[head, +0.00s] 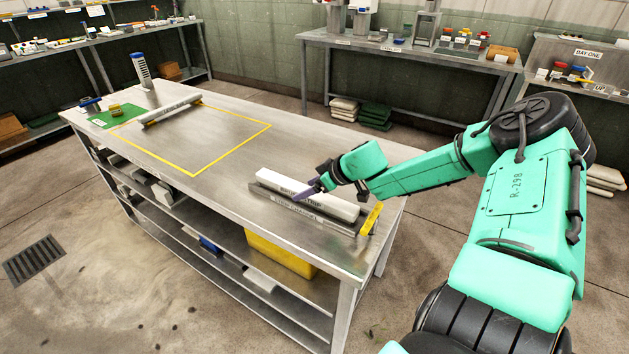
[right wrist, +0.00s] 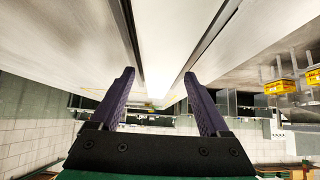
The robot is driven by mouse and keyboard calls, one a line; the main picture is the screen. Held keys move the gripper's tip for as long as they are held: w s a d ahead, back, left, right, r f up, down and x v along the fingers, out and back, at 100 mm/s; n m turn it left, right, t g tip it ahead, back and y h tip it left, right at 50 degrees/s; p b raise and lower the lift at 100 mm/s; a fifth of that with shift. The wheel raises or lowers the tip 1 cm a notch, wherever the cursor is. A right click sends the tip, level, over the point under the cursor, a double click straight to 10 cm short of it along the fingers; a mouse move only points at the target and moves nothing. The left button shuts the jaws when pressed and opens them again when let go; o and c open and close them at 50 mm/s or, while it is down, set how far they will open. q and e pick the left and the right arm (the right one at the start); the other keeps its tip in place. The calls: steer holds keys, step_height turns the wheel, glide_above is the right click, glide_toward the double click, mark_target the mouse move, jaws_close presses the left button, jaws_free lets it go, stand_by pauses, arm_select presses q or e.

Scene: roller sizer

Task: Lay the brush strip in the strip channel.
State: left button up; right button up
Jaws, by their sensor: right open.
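The brush strip (head: 300,190), a long white bar with dark lettering, lies along the grey labelled strip channel (head: 284,203) near the table's right end. It stands above the channel's front wall; I cannot tell whether it is fully seated. In the right wrist view the white strip (right wrist: 155,40) runs between two dark rails of the channel (right wrist: 215,28). My right gripper (head: 318,186) is open at the strip, partly covering its middle in the head view. Its purple fingers (right wrist: 160,75) appear on either side of the strip in the wrist view. My left gripper is not in view.
A yellow piece (head: 371,218) stands at the channel's right end. A yellow outline (head: 222,157) marks a clear area of the table. A long bar-shaped piece (head: 170,110), a green mat (head: 112,116) and an upright cylinder (head: 142,70) stand at the far left end.

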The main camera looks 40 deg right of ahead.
steer(key=shift+s+r, duration=0.15)
steer(key=shift+r, duration=0.3)
steer(key=p+v, duration=0.2)
steer(key=v, duration=0.3)
steer(key=shift+p, duration=0.35)
steer(key=v, duration=0.6)
steer(key=shift+s, duration=0.3)
steer(key=shift+w+f, duration=0.1)
steer(key=shift+d, duration=0.1)
